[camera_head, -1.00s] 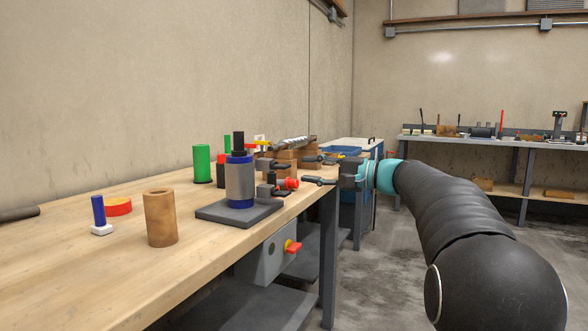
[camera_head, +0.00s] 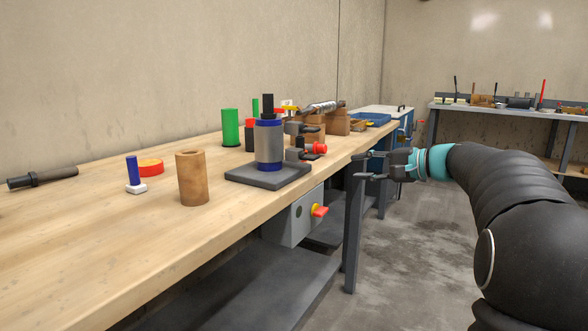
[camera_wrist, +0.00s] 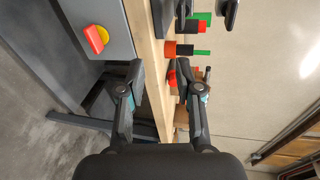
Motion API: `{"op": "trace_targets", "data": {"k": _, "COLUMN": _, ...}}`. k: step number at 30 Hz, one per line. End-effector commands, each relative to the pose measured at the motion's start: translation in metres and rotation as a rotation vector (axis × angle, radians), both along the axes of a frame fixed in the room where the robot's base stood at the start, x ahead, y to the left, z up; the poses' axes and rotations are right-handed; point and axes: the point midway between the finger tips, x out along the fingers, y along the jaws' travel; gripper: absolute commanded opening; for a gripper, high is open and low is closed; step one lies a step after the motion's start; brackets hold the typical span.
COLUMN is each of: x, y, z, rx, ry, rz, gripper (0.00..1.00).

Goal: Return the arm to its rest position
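My gripper (camera_head: 360,166) is at the front edge of the workbench (camera_head: 105,265), to the right of the grey cylinder device. Its fingers point left, towards the bench. In the wrist view my gripper (camera_wrist: 160,70) is open, with a gap between the two fingers and nothing held. My black arm stretches in from the right side of the head view.
The grey cylinder device (camera_head: 268,145) with a red knob (camera_head: 319,148) stands near the bench edge. A brown cylinder (camera_head: 191,180), green cylinder (camera_head: 230,128) and wooden blocks (camera_head: 337,121) are also on it. A control box (camera_head: 293,222) hangs below. Open floor (camera_head: 415,235) lies right.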

Motion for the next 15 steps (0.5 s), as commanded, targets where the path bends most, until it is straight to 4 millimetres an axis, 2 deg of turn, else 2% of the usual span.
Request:
{"op": "trace_targets", "data": {"k": 1, "x": -0.007, "y": -0.003, "z": -0.031, "rx": -0.058, "ry": 0.068, "rz": -0.016, "gripper": 0.34}}
{"op": "trace_targets", "data": {"k": 3, "x": -0.027, "y": -0.002, "z": -0.069, "rx": -0.167, "ry": 0.155, "rz": -0.028, "gripper": 0.34}}
{"op": "trace_targets", "data": {"k": 6, "x": -0.065, "y": 0.006, "z": -0.113, "rx": -0.333, "ry": 0.252, "rz": -0.021, "gripper": 0.34}}
{"op": "trace_targets", "data": {"k": 10, "x": -0.125, "y": 0.019, "z": -0.157, "rx": -0.566, "ry": 0.334, "rz": 0.018, "gripper": 0.34}}
{"op": "trace_targets", "data": {"k": 15, "x": -0.2, "y": 0.029, "z": -0.194, "rx": -0.846, "ry": 0.365, "rz": 0.092, "gripper": 0.34}}
